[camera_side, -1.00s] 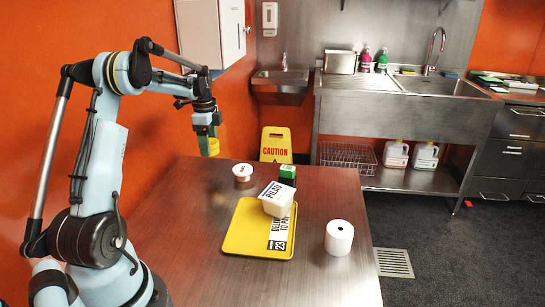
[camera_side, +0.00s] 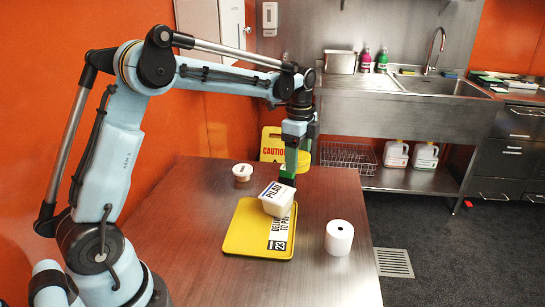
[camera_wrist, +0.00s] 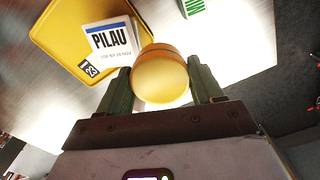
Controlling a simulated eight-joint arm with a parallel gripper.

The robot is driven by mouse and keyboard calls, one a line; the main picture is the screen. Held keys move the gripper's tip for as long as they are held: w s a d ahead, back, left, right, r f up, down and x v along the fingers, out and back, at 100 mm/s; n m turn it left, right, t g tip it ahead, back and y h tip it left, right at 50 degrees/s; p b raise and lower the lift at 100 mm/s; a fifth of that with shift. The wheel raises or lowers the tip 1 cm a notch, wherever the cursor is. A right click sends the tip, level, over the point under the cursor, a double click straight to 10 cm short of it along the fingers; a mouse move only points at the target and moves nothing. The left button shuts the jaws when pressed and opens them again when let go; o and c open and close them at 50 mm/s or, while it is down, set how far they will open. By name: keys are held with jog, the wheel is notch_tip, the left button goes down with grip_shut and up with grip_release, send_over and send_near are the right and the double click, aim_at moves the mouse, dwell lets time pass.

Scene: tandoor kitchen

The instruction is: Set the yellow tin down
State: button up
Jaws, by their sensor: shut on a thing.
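My gripper (camera_wrist: 160,88) is shut on the yellow tin (camera_wrist: 160,82), which sits between the two green fingers in the wrist view. In the side view, my gripper (camera_side: 291,162) is over the far part of the table (camera_side: 180,225), behind the tray. There the tin is mostly hidden by the fingers and hard to tell from the yellow sign behind. In the wrist view, the table lies beyond the tin; whether the tin touches it I cannot tell.
The white PILAU tub (camera_side: 277,199) stands on the yellow tray (camera_side: 243,225). A small lidded tub (camera_side: 242,172) and a white paper roll (camera_side: 339,238) stand on the table. The table's left part is clear.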

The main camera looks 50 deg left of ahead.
jog(key=d+m, duration=0.3)
jog(key=d, duration=1.1)
send_over(320, 201)
notch_tip(320, 201, down, 7)
jog(key=shift+f, duration=1.95)
jog(key=o, duration=1.1)
jog(key=shift+f, duration=0.15)
